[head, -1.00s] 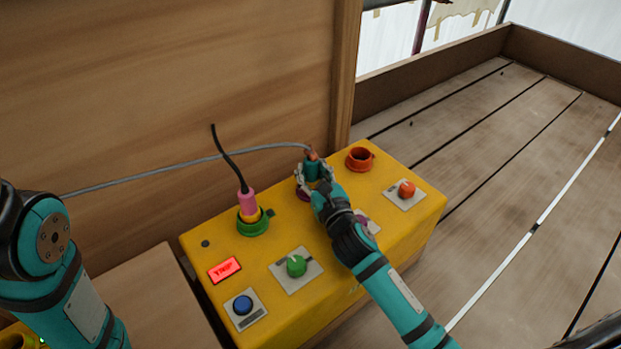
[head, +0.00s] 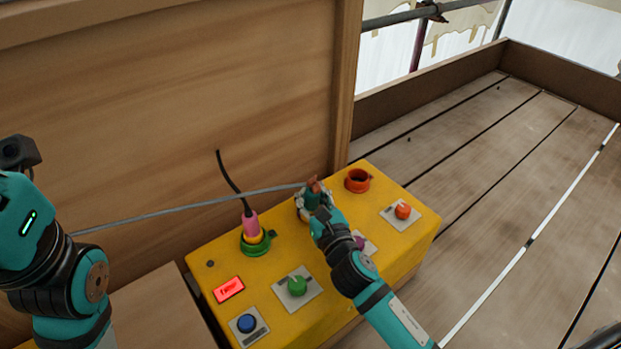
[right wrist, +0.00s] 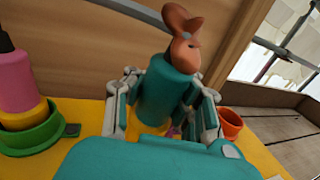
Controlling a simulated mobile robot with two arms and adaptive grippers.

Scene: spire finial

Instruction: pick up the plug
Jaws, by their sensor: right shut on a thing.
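The plug (head: 313,186) is a teal cylinder with a copper-brown top, and a grey cable runs from it to the left. It also shows upright and large in the right wrist view (right wrist: 165,92). My right gripper (head: 314,205) is shut around the plug's teal body, above the yellow box (head: 268,316). One finger lies on each side of it in the right wrist view. The plug's lower end is hidden by the gripper, so I cannot tell whether it sits in a socket. My left arm shows at the left, but its gripper is out of view.
A pink plug (head: 250,223) with a black cable stands in a green socket (head: 257,245) on the box. An empty orange socket (head: 358,181) lies right of my right gripper. Knobs, a blue button (head: 247,323) and a lit red display (head: 229,290) are nearby. A wooden panel (head: 190,130) rises behind.

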